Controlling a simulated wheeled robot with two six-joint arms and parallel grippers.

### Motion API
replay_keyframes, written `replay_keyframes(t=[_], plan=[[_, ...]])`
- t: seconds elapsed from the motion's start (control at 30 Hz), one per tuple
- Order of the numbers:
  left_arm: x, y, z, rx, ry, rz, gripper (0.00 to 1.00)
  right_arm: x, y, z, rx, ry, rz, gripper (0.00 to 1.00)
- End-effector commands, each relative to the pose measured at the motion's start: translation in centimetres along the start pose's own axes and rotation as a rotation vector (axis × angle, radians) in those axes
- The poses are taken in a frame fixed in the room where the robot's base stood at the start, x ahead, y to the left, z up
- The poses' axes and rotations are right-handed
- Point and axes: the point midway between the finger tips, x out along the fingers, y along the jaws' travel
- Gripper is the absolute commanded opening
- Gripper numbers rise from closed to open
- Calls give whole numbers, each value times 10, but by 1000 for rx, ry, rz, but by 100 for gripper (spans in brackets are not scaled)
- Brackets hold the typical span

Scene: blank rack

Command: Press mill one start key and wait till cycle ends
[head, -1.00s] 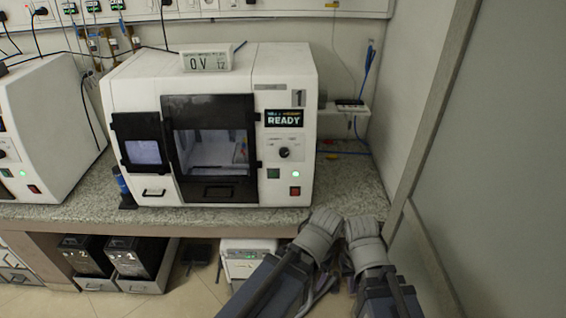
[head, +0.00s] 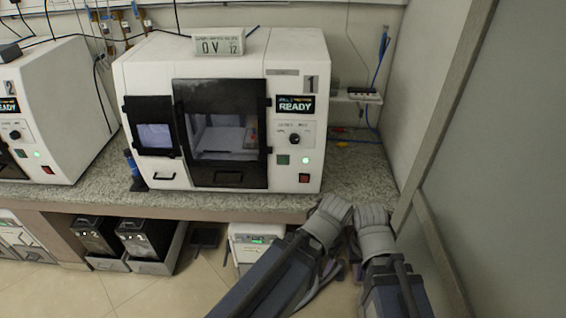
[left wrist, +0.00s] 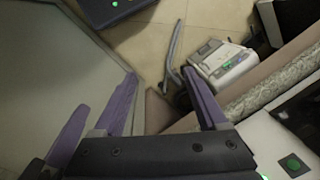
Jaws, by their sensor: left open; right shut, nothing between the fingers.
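Mill one (head: 231,107) is the white machine on the bench, marked 1, with its dark front door shut. Its display (head: 295,104) reads READY. Low on its right panel are a dark green key (head: 283,160), a lit green one (head: 306,160) and a red switch (head: 303,177); I cannot read their labels. My right gripper (head: 357,271) is shut and empty, low in front of the bench edge, mostly hidden by its arm. My left gripper is open and empty in the left wrist view (left wrist: 161,78). Both are apart from the keys.
A second mill (head: 58,110), also showing READY, stands at left. Black bins (head: 145,238) and a small white unit (head: 250,245) are under the granite bench (head: 220,206). A grey panel (head: 490,150) closes the right side close to my right arm.

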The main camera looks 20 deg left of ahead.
Motion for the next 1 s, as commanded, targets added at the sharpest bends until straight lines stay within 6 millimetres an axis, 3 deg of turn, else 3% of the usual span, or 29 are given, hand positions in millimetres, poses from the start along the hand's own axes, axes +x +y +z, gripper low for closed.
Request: replay_keyframes(t=[0.07, 0.63, 1.0], plan=[[0, 0, 0, 0, 0, 0, 65, 0, 0, 0, 0, 0, 0, 0], [0, 0, 0, 0, 0, 0, 1, 0, 0, 0, 0, 0, 0, 0], [0, 0, 0, 0, 0, 0, 0, 0, 0, 0, 0, 0, 0, 0]])
